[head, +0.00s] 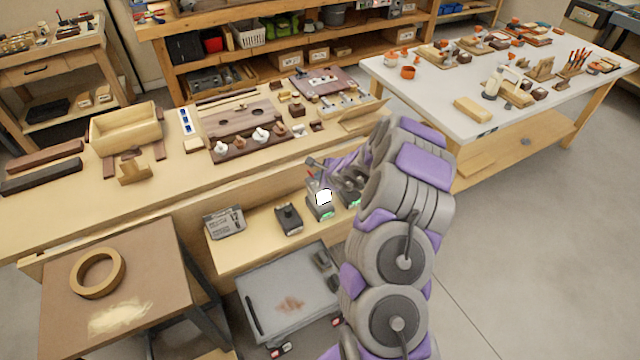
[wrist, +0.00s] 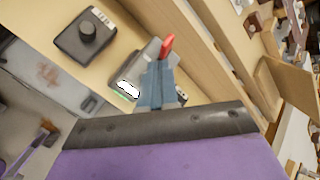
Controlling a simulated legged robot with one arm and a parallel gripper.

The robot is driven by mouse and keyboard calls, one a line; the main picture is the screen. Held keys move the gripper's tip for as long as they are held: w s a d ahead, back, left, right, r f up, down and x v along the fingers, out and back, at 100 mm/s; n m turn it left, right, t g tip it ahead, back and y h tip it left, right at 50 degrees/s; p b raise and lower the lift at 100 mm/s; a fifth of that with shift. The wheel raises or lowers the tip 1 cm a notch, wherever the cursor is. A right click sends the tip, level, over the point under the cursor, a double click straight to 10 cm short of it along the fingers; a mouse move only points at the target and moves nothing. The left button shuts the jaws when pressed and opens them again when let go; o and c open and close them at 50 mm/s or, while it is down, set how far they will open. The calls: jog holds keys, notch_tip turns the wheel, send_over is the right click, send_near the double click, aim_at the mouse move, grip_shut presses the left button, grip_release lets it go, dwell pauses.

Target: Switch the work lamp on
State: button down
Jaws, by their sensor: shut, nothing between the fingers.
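A grey switch box (head: 319,204) stands on the lower bench ledge. It has a red-tipped lever (wrist: 166,46), a bright white patch and a green glow at its front edge. It also shows in the wrist view (wrist: 127,89), partly behind my fingers. My gripper (wrist: 158,80) is shut and empty, with its fingertips at or just beside the red-tipped lever; I cannot tell whether they touch. In the head view my arm partly hides the gripper and the devices there. I cannot make out a separate work lamp.
A black knob box (head: 288,219) stands left of the switch box, and a grey labelled box (head: 225,222) farther left. Another device with a green glow (head: 354,200) is close on the right, partly behind my arm. The bench top (head: 170,205) rises behind the ledge.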

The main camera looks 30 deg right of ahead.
jog(key=r, duration=0.1)
jog(key=r+p, duration=0.1)
jog(key=r, duration=0.1)
jog(key=r+p, duration=0.1)
jog(key=r, duration=0.1)
jog(key=shift+a, duration=0.25)
jog(key=shift+f, duration=0.1)
